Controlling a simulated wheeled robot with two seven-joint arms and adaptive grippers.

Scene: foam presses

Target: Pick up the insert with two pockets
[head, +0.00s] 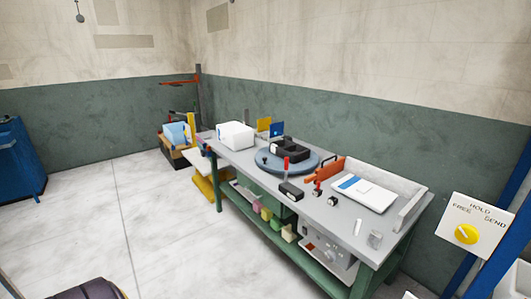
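A dark insert-like block (290,149) lies on a round blue-grey disc (268,166) on the long workbench. It is too small to count its pockets for certain. A smaller dark block (291,191) sits on the bench in front of the disc, beside a red-handled tool (286,163). I cannot tell from here which of them has two pockets. Neither of my grippers shows in the head view.
The grey-topped bench (345,231) has a white box (235,135), an orange-handled part (329,172) and a white-and-blue panel (364,193) on top. A blue cabinet (20,162) stands far left. Pale floor (130,215) is open before the bench.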

